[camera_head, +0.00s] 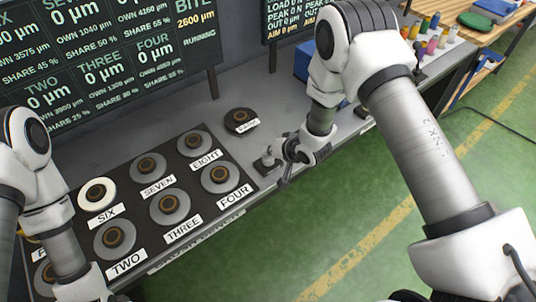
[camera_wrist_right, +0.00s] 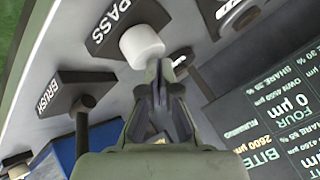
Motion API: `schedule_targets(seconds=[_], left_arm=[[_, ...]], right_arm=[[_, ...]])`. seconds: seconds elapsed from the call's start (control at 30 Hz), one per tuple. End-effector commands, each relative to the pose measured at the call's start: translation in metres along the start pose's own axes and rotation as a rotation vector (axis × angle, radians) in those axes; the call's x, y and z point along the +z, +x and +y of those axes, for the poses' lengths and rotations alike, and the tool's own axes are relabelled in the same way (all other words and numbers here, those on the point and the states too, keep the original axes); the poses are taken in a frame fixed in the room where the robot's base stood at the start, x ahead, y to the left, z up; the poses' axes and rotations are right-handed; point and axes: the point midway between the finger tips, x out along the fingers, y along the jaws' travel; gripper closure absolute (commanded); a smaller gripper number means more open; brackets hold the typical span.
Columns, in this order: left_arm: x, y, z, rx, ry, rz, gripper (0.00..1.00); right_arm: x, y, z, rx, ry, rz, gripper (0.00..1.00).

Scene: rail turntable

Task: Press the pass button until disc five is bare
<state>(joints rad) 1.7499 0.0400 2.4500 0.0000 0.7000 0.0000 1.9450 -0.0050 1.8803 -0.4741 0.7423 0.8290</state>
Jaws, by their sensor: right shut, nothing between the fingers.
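The white pass button (camera_wrist_right: 141,46) stands by its PASS label (camera_wrist_right: 113,22) in the right wrist view. My right gripper (camera_wrist_right: 164,78) is shut and empty, its tips close to the button; I cannot tell whether they touch. In the head view my right gripper (camera_head: 284,164) is at the right end of the disc panel and hides most of the button. Disc five is hidden behind my left arm; only part of its label (camera_head: 44,253) shows. Disc six (camera_head: 97,194) has a pale face, while disc seven (camera_head: 152,167) is grey with a brown-ringed centre. My left gripper is out of view.
Discs two (camera_head: 115,240), three (camera_head: 170,208), four (camera_head: 220,178) and eight (camera_head: 194,143) are grey too. A brush lever (camera_wrist_right: 84,103) stands beside the pass button. A screen (camera_head: 100,50) behind reads bite 2600 µm, running. Coloured spools (camera_head: 433,38) stand at the back right.

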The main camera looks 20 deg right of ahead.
Motion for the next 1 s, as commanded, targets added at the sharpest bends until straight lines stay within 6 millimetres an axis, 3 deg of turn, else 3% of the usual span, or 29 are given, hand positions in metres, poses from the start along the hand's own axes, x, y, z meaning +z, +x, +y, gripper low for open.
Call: schedule_targets(seconds=[0.13, 0.53, 1.0], left_arm=[[0.000, -0.009, 0.000, 0.000, 0.000, 0.000, 0.50], [0.000, -0.011, 0.000, 0.000, 0.000, 0.000, 0.50], [0.000, -0.047, 0.000, 0.000, 0.000, 0.000, 0.50]], right_arm=[[-0.006, -0.008, -0.006, 0.000, 0.000, 0.001, 1.00], [-0.007, -0.010, -0.007, 0.000, 0.000, 0.000, 1.00], [-0.031, -0.042, -0.031, 0.000, 0.000, 0.001, 1.00]])
